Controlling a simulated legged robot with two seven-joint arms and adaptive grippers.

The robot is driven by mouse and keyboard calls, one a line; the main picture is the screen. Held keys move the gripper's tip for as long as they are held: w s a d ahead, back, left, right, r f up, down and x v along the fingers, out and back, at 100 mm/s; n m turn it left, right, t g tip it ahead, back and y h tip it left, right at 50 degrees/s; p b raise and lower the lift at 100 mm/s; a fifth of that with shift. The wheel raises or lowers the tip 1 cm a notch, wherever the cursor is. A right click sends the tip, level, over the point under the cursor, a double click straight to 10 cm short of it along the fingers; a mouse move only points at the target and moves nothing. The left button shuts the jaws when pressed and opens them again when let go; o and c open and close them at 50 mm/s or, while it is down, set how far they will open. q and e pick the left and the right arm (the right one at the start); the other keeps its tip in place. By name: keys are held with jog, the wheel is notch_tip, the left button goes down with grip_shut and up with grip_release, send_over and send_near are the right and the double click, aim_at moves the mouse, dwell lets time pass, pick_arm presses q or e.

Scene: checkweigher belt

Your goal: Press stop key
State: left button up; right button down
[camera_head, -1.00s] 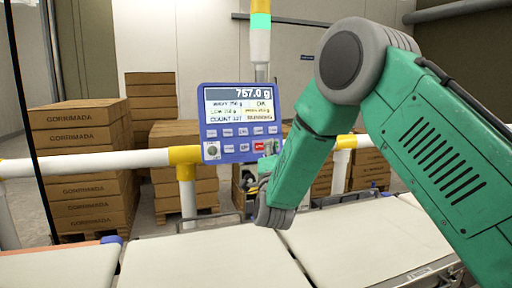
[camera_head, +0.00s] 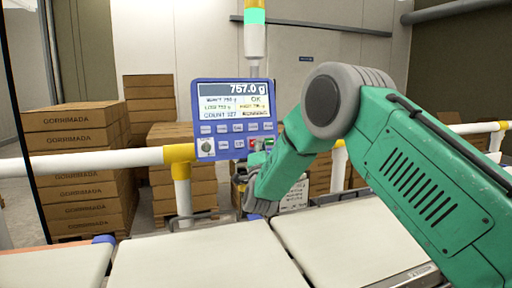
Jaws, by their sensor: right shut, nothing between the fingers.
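The blue control panel (camera_head: 235,119) stands on the rail behind the belt. Its screen reads 757.0 g, OK, a count and what looks like RUNNING. My left gripper is not in view.
Pale belt sections (camera_head: 205,260) run across the front. A white rail (camera_head: 85,162) with yellow joints stands behind them. Stacked cartons (camera_head: 75,150) fill the back left. A signal tower (camera_head: 255,38) with a green light rises behind the panel.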

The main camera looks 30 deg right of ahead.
jog(key=shift+a+r, duration=0.1)
jog(key=shift+a, duration=0.25)
jog(key=shift+a+r, duration=0.2)
jog(key=shift+a, duration=0.45)
jog(key=shift+d+f, duration=0.25)
jog(key=shift+d, duration=0.6)
jog(key=shift+a+r, duration=0.15)
jog(key=shift+a, duration=0.3)
jog(key=shift+w+a, duration=0.1)
jog(key=shift+a, duration=0.1)
jog(key=shift+w+d+b, duration=0.2)
jog(key=shift+d+b, duration=0.05)
jog(key=shift+b, duration=0.1)
jog(key=shift+d, duration=0.4)
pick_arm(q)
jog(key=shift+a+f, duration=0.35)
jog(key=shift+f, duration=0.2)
pick_arm(e)
jog(key=shift+w+a, duration=0.2)
jog(key=shift+a, duration=0.2)
